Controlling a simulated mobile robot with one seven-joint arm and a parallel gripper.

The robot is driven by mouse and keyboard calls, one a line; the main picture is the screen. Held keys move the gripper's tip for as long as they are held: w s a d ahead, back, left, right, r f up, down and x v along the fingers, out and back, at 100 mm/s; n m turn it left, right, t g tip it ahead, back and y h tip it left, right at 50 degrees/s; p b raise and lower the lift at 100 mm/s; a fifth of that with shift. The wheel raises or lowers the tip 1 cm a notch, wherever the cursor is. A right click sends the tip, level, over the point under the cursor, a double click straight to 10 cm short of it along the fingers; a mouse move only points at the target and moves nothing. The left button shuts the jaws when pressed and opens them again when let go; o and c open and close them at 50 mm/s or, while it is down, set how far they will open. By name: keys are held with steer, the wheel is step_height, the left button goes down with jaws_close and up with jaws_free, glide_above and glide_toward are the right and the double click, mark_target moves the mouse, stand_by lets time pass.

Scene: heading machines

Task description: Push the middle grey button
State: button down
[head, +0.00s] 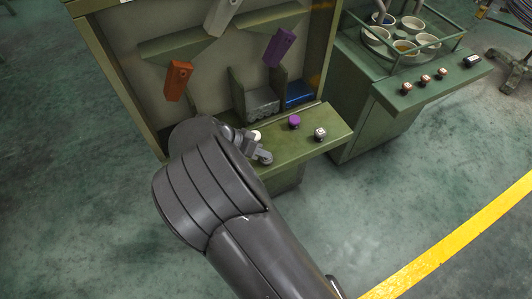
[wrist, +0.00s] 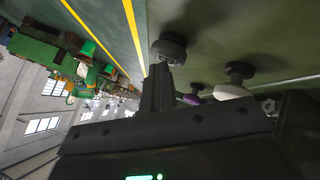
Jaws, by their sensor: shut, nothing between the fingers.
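The pale grey button (head: 256,135) stands on the green front ledge of the nearer machine, left of a purple button (head: 294,122).
A white-and-black button (head: 320,134) sits at the ledge's right end. Orange (head: 178,80) and purple (head: 279,47) blocks are on the upright panel behind. A second machine (head: 380,95) with bowls stands right. The floor (head: 400,180) in front is clear.

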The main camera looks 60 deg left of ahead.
mark_target(262, 159)
steer(key=shift+s+d+f, duration=0.15)
steer(key=shift+r, duration=3.15)
